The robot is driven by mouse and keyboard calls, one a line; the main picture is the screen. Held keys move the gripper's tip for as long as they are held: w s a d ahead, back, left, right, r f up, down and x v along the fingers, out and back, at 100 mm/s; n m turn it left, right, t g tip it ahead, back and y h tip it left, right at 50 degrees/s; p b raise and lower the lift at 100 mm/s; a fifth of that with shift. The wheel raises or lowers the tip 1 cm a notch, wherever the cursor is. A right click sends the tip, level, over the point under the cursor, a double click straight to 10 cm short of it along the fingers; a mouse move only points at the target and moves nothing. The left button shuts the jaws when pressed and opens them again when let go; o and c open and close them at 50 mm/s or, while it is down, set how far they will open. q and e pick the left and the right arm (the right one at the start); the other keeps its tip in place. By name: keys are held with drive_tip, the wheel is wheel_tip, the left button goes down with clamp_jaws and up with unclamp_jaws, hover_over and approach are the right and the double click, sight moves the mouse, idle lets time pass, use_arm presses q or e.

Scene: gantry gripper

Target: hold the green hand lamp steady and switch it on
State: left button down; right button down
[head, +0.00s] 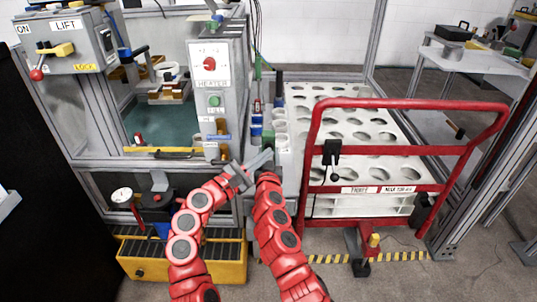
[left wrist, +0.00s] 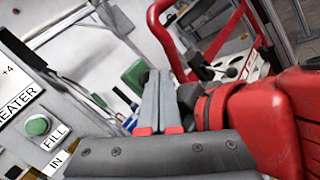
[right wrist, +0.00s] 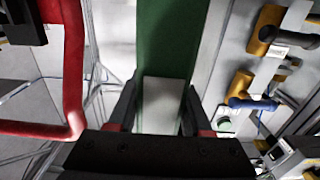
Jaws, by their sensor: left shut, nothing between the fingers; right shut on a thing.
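The green hand lamp shows as a long green body (right wrist: 168,40) in the right wrist view. A pale grey part lies below it, between the fingers of my right gripper (right wrist: 161,92), which is shut on the lamp. In the left wrist view, a green block (left wrist: 135,75) that looks like the lamp is close to the tips of my left gripper (left wrist: 155,75). Those fingers are shut and empty. The lamp's switch cannot be made out, and contact is unclear.
A grey heater panel (head: 209,75) with knobs stands just left of the grippers. A red-handled cart (head: 405,104) with a white holed rack (head: 352,126) is on the right. A yellow crate (head: 180,270) is below left. A lift box (head: 75,40) hangs upper left.

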use_arm(q)
drive_tip(key=shift+w, duration=0.15)
drive_tip(key=shift+w, duration=0.35)
drive_tip(key=shift+s, duration=0.15)
idle(0.3)
drive_tip(key=shift+s, duration=0.35)
drive_tip(key=s, duration=0.6)
idle(0.5)
